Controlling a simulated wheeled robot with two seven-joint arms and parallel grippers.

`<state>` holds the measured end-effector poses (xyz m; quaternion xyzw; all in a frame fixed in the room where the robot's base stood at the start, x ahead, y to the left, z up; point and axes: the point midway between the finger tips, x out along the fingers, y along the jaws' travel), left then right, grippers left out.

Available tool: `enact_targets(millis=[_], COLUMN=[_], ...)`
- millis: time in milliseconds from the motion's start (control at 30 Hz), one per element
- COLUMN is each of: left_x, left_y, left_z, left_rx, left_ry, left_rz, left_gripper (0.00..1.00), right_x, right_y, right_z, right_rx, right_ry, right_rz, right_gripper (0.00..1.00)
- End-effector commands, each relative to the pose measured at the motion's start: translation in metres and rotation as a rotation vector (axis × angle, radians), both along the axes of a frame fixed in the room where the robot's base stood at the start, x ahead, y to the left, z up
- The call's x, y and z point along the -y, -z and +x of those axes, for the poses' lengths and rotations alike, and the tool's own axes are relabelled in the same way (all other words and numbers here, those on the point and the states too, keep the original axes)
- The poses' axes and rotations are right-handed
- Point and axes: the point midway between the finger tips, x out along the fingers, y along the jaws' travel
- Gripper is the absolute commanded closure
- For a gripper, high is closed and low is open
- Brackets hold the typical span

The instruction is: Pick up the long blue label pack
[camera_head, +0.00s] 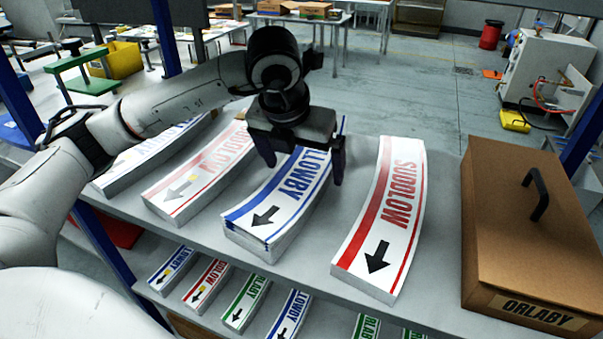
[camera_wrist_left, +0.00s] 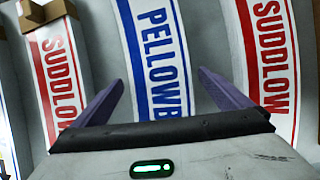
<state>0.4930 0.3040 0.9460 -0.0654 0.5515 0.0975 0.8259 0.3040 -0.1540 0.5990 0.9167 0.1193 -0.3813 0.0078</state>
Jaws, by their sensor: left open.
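The long blue label pack (camera_head: 268,216) lies on the grey shelf, white with blue stripes, blue lettering and a black arrow. The gripper hides part of the pack's far end in the head view. My right gripper is out of view.
A red SUDDLOW pack (camera_head: 387,215) lies to the right, and another red pack (camera_head: 205,173) to the left. A further blue pack (camera_head: 150,153) is at far left. A brown ORLABY box (camera_head: 500,220) stands at right. Smaller packs (camera_head: 245,300) lie on a lower shelf.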

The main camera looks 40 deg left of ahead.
Motion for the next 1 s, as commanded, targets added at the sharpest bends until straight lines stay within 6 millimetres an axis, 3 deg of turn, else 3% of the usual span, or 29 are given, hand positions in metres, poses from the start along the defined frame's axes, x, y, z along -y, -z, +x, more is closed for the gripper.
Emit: enact_targets(millis=[167, 533, 1000], left_x=[0.0, 0.0, 0.001], left_y=[0.0, 0.0, -0.013], left_z=[0.0, 0.0, 0.001], left_rx=[0.0, -0.001, 0.006], left_ry=[0.0, 0.0, 0.0], left_rz=[0.0, 0.0, -0.002], left_gripper=[0.04, 0.67, 0.67], right_x=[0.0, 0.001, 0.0], right_y=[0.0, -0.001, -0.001], right_z=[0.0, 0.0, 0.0], right_rx=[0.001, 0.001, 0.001], right_ry=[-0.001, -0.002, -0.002], right_rz=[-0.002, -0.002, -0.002], right_gripper=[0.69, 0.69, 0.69])
